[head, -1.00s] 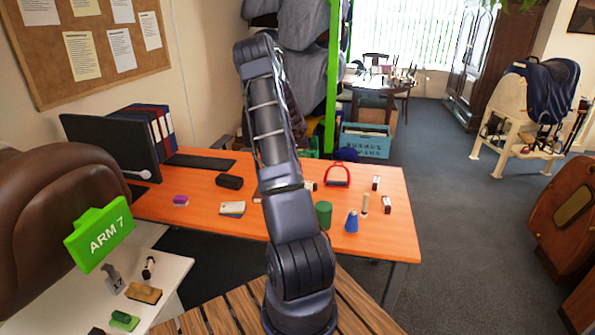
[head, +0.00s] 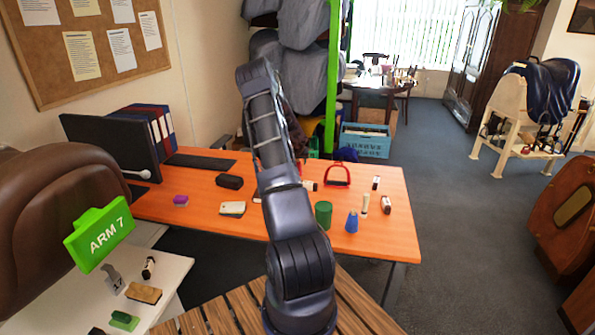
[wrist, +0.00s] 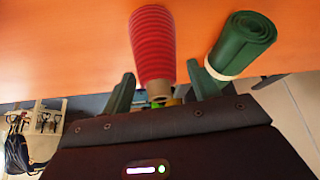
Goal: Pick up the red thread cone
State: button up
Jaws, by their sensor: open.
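The red thread cone (wrist: 153,42) shows in the wrist view, ribbed with thread, with a tan core end towards my gripper. My gripper (wrist: 161,70) is open, with one dark green finger on each side of the cone's near end. I cannot tell whether either finger touches it. In the head view my arm hides the gripper, and I cannot make out the cone clearly there.
A dark green roll (wrist: 242,42) with a pale band lies close beside the right finger. On the orange desk (head: 285,232) stand a green cylinder (head: 323,214), a blue cone (head: 352,222) and a red stirrup (head: 337,175).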

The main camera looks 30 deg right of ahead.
jog(key=c, duration=1.1)
